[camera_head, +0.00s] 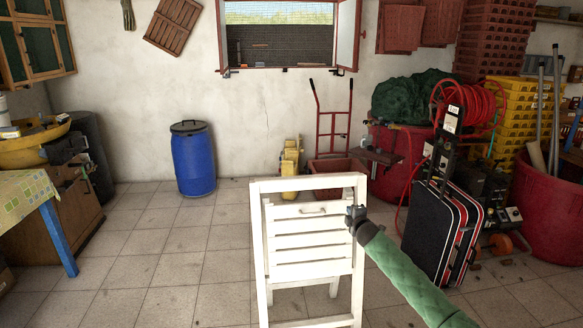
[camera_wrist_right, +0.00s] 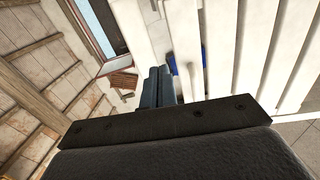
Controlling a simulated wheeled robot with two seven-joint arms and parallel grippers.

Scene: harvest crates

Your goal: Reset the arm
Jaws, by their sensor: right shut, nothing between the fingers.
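My right arm comes in from the lower right of the head view in a green sleeve. My right gripper (camera_head: 354,214) is shut and empty, at the right upright of a white folding chair (camera_head: 308,184). I cannot tell whether it touches the chair. In the right wrist view the two fingers (camera_wrist_right: 157,86) are together, close to the white slats of the chair (camera_wrist_right: 223,50). My left gripper is not in view.
A blue barrel (camera_head: 193,160) stands by the back wall. A black and red suitcase (camera_head: 440,232) stands right of the chair, near a red hose reel (camera_head: 480,105). A table (camera_head: 25,192) is at the left. The tiled floor between table and chair is clear.

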